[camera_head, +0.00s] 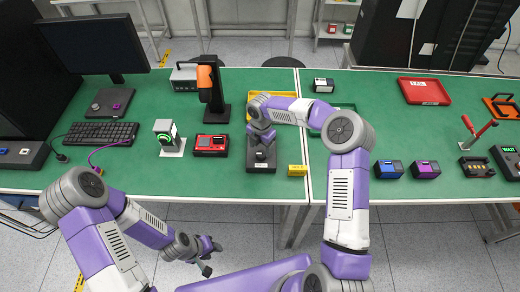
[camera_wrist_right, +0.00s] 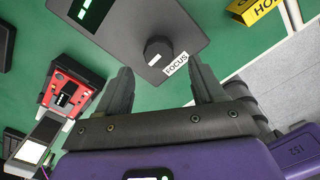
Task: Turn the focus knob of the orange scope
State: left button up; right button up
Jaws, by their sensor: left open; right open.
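The orange scope (camera_head: 205,78) stands on the green bench in the head view, a black upright with an orange part. A dark box (camera_head: 262,167) lies to its right; it also shows in the right wrist view (camera_wrist_right: 125,30). On it is a round black knob (camera_wrist_right: 158,51) beside a white FOCUS label (camera_wrist_right: 176,65). My right gripper (camera_head: 262,140) is over the box. In its wrist view the open fingers (camera_wrist_right: 164,82) stand on either side of the knob's line, with the knob just beyond the tips; contact cannot be told. My left gripper (camera_head: 212,257) is open and empty, in front of the bench.
A yellow tray (camera_head: 285,99) and green tray (camera_head: 318,127) lie behind my right arm.

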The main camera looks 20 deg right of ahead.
aim_at(261, 154)
notch_tip(261, 154, down, 4)
jog(key=shift+f, duration=0.15)
jog(key=c, duration=1.1)
jog(key=shift+o, duration=0.2)
